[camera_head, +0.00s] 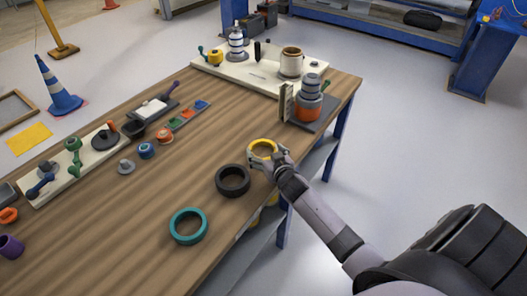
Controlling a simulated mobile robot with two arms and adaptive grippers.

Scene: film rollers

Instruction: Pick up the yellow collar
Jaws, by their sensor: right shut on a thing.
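The yellow collar (263,142) is a yellow ring near the right edge of the wooden table. My right gripper (268,157) comes in from the lower right and is shut on the collar's near side. The gripper's fingers hide part of the ring. I cannot tell whether the collar touches the tabletop. My left gripper is not in view.
A black ring (233,181) lies just left and nearer, and a teal ring (188,226) lies nearer still. A stand with an orange-based cylinder (310,105) is behind to the right. A white board (247,72) with parts is at the far end.

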